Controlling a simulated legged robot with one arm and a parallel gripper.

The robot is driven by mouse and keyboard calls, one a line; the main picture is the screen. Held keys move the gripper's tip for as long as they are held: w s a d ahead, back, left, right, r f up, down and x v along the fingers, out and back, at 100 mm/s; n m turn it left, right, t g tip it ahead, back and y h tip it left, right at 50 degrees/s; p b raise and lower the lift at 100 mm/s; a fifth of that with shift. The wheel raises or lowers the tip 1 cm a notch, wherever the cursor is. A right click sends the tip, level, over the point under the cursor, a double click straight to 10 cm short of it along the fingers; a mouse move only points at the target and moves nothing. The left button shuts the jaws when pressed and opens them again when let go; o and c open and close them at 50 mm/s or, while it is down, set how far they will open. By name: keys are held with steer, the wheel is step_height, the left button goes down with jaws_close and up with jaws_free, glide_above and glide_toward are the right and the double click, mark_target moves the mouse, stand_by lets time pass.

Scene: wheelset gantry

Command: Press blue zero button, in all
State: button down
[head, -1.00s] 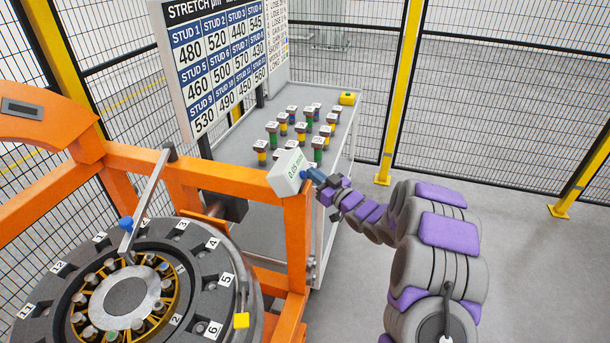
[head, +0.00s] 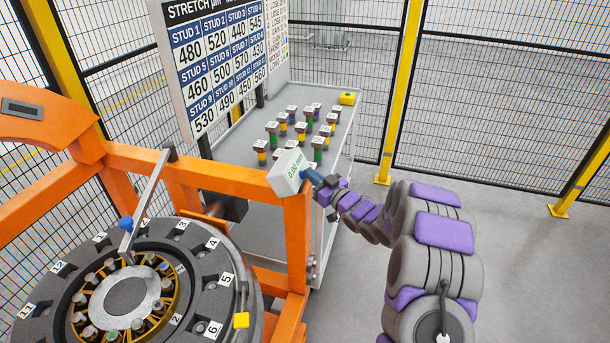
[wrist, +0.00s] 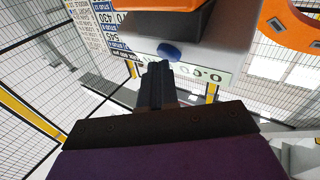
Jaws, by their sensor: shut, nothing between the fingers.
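The white readout box (head: 286,172) sits on the orange gantry beam, and its green display seems to read 0.00 mm. In the wrist view the box (wrist: 215,45) fills the upper middle, with its display (wrist: 190,74) partly behind my fingers. The blue zero button (wrist: 168,50) is a round blue disc on the box, just beyond my fingertips. My gripper (wrist: 158,68) is shut and empty, its dark fingers pointing at the box. In the head view my gripper (head: 312,177) is right beside the box's right side. I cannot tell whether the fingertips touch the button.
The orange gantry frame (head: 297,240) stands below the box. The round numbered wheel fixture (head: 50,285) is at lower left. Mesh fencing encloses the area; floor at right is clear.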

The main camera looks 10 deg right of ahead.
stand_by(0.4)
steer(key=shift+s+d+r+p, duration=0.3)
steer(key=shift+d+r+p, duration=0.15)
steer(key=shift+d, duration=0.2)
steer(key=d, duration=0.1)
steer(key=s+d+r+p, duration=0.1)
steer(key=d+r+p, duration=0.1)
steer(key=d, duration=0.1)
steer(key=shift+s+r, duration=0.1)
steer(key=shift+s, duration=0.25)
stand_by(0.7)
